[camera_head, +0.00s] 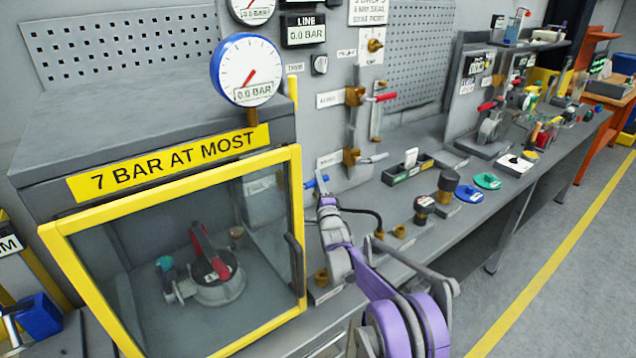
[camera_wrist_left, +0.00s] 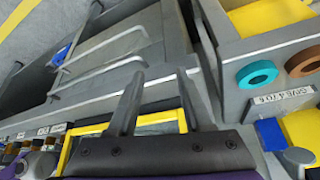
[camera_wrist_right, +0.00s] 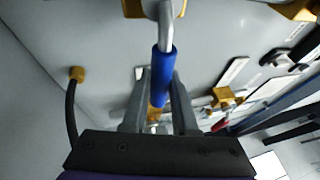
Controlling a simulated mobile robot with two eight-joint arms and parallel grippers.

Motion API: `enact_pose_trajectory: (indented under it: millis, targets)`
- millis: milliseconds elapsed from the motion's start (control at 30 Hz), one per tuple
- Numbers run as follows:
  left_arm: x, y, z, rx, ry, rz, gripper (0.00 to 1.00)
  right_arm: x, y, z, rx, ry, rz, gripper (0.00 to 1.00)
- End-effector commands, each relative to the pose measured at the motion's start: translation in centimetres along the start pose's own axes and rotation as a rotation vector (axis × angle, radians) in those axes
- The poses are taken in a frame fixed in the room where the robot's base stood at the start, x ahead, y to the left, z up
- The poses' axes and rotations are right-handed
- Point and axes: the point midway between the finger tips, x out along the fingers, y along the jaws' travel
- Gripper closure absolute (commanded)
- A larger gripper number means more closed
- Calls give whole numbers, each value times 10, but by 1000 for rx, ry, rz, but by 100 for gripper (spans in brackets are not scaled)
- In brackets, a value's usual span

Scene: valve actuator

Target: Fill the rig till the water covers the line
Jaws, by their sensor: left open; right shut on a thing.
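My right gripper (camera_head: 325,200) is at the wall beside the cabinet, shut on a blue-sleeved lever handle (camera_head: 317,181). In the right wrist view the blue handle (camera_wrist_right: 163,72) hangs from a metal stem between the fingers. The rig's valve (camera_head: 208,276), with a red lever, sits inside the yellow-framed cabinet (camera_head: 172,172), behind its closed clear door. I cannot make out water or the line. A dial gauge (camera_head: 248,69) on top reads 0.0 BAR. My left gripper (camera_wrist_left: 158,88) is open and empty in the left wrist view; it is outside the head view.
On the wall are a LINE readout (camera_head: 304,31) at 0.0 BAR and a red-handled lever (camera_head: 386,97) beside brass fittings. The bench (camera_head: 375,200) holds a black tray (camera_head: 411,168), dark-capped parts and blue and green rings. The floor (camera_head: 570,260) at the right is clear.

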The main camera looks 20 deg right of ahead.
Motion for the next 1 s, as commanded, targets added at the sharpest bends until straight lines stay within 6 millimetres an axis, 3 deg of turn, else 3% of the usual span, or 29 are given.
enact_pose_trajectory:
  millis: [567,1000]
  targets:
    - [1,0,1,0,-1,0,50,1,-5,0,-61,-17,-26,100]
    - [6,0,6,0,-5,0,50,5,-30,8,-378,-109,-157,100]
